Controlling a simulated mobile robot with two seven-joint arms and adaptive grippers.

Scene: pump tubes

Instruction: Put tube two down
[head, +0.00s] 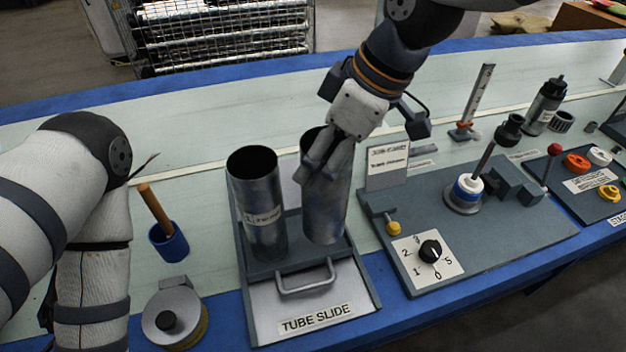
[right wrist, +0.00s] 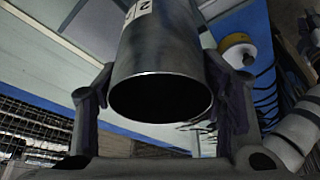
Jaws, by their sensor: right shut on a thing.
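Tube two (head: 325,212) is a dark grey metal cylinder, upright at the right of the tube slide (head: 259,312). My right gripper (head: 328,165) is shut on its upper part from above. In the right wrist view the tube (right wrist: 160,55) shows a white label with a 2 and its open end, between the two fingers (right wrist: 162,98). I cannot tell whether its base touches the slide. Tube one (head: 262,232), similar, stands upright just left of it with its open top facing up. My left arm is at the left; its gripper is out of view.
A control panel (head: 480,245) with a numbered dial (head: 430,250) lies right of the slide. A blue cup (head: 168,243) with a wooden handle and a round metal item (head: 174,315) stand to the left. The bench behind the tubes (head: 200,120) is mostly clear.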

